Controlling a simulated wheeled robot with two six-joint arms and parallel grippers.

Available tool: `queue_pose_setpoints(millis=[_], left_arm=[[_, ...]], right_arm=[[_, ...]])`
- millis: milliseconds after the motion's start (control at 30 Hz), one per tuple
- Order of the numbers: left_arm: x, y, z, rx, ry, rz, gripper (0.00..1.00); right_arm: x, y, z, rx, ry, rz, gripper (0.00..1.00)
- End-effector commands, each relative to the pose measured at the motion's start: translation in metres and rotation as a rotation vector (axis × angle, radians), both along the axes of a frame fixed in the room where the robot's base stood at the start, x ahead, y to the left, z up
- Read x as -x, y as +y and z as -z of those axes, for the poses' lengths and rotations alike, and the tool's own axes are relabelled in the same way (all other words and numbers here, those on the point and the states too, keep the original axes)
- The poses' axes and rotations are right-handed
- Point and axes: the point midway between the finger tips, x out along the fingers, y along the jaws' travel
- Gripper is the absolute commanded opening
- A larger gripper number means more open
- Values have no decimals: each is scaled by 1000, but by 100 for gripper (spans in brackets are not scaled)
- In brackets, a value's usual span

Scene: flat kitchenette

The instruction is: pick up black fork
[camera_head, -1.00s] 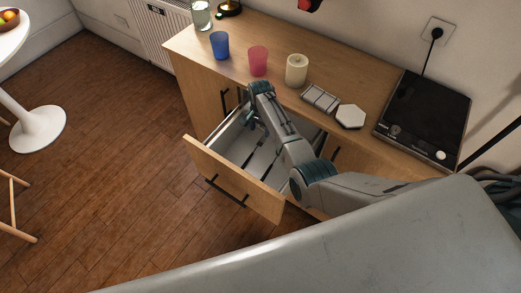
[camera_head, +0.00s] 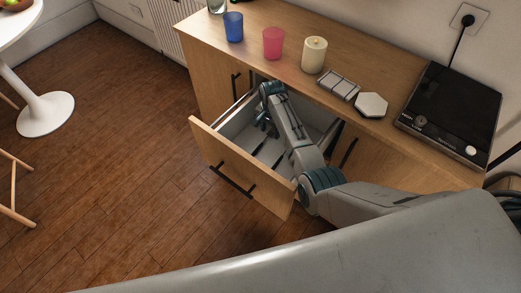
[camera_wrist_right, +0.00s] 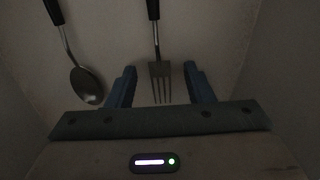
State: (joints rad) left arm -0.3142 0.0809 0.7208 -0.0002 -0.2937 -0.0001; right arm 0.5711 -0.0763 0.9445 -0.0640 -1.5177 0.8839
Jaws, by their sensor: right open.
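The black fork (camera_wrist_right: 159,70) lies on the drawer floor in the right wrist view, with a black handle and metal tines. My right gripper (camera_wrist_right: 160,68) is open, with one finger on each side of the fork's head. Neither finger visibly touches it, and I cannot tell the height gap. In the head view my right gripper (camera_head: 264,122) reaches down into the open drawer (camera_head: 240,166). My arm hides part of the drawer's inside, and the fork cannot be told apart there. My left gripper is not in view.
A black-handled spoon (camera_wrist_right: 84,80) lies left of the fork. The drawer walls close in around the gripper. On the counter (camera_head: 215,50) stand a blue cup (camera_head: 233,27), a pink cup (camera_head: 273,43), a candle (camera_head: 314,56) and a black hob (camera_head: 452,112).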

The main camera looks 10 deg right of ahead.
Motion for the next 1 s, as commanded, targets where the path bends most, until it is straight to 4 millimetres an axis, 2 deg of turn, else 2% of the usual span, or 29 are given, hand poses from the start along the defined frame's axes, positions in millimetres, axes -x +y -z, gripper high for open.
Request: queue_pose_setpoints(millis=[233, 267, 400, 500, 767, 1000], left_arm=[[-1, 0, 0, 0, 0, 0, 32], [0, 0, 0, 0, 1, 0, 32], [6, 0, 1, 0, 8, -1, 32], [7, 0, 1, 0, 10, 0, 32], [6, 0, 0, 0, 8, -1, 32], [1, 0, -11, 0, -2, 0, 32]], right_arm=[[0, 0, 0, 1, -1, 0, 47], [0, 0, 0, 0, 0, 0, 43], [0, 0, 0, 1, -1, 0, 16], [0, 0, 1, 1, -1, 0, 0], [0, 0, 0, 1, -1, 0, 0], [0, 0, -10, 1, -1, 0, 0]])
